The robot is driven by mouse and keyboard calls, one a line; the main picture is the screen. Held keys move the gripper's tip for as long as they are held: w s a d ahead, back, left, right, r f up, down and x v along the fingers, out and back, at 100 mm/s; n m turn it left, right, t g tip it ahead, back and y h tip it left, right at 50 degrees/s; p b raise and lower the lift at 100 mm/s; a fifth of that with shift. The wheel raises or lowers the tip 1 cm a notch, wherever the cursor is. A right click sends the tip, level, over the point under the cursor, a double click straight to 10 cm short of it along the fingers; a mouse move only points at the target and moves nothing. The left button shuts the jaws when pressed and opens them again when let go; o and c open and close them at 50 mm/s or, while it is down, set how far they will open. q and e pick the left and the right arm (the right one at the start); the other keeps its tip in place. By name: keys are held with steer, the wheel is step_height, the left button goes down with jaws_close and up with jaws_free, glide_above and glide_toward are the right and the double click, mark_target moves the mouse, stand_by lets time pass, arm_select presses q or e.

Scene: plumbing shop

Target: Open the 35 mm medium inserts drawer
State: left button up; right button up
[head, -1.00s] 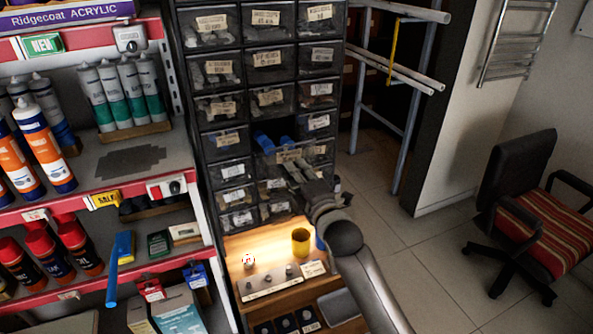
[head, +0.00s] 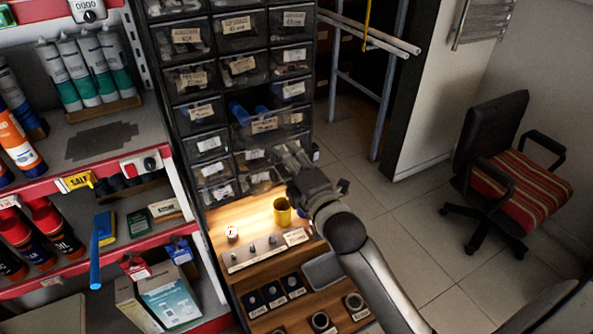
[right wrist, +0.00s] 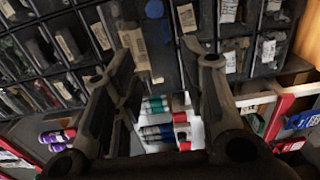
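A black cabinet of small clear-fronted drawers (head: 209,143) with paper labels stands in the middle of the head view. The label print is too small to read, so I cannot tell which drawer is the 35 mm medium inserts one. A middle-column drawer (head: 264,125) appears pulled out, with blue pieces showing above its label. My right gripper (head: 287,156) is just below and right of that drawer, apart from it. In the right wrist view, its fingers (right wrist: 168,62) are spread, with nothing held between them; labelled drawer fronts lie beyond. My left gripper is not in view.
A lit wooden counter (head: 245,213) below the cabinet carries a yellow cup (head: 282,211) and small fittings. A shelf unit (head: 110,195) with tubes and bottles stands close on the left. An office chair (head: 520,180) is on the right; open floor lies between.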

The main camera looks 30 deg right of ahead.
steer(key=shift+s, duration=2.15)
steer(key=shift+f, duration=0.1)
